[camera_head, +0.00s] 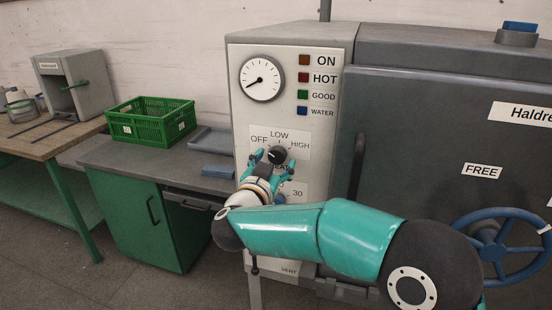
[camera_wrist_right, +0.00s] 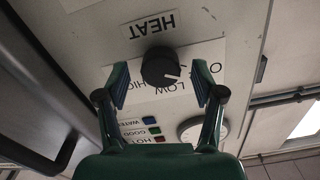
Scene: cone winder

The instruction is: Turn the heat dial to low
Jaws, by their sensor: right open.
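The heat dial (camera_head: 278,155) is a round black knob on the grey front panel, with OFF, LOW and HIGH printed around it. In the right wrist view the dial (camera_wrist_right: 158,64) appears upside down, with its white mark pointing right and slightly down, toward the OFF side rather than straight at LOW. My right gripper (camera_head: 274,160) is open in front of the panel, one finger on each side of the dial. In the wrist view the fingers (camera_wrist_right: 160,84) show gaps to the knob on both sides. My left gripper is out of view.
Below the dial is another control marked 30 (camera_head: 280,197), partly hidden by my right arm. A pressure gauge (camera_head: 262,80) and indicator lamps sit above. A blue handwheel (camera_head: 496,244) is at right. A green crate (camera_head: 150,121) stands on the left bench.

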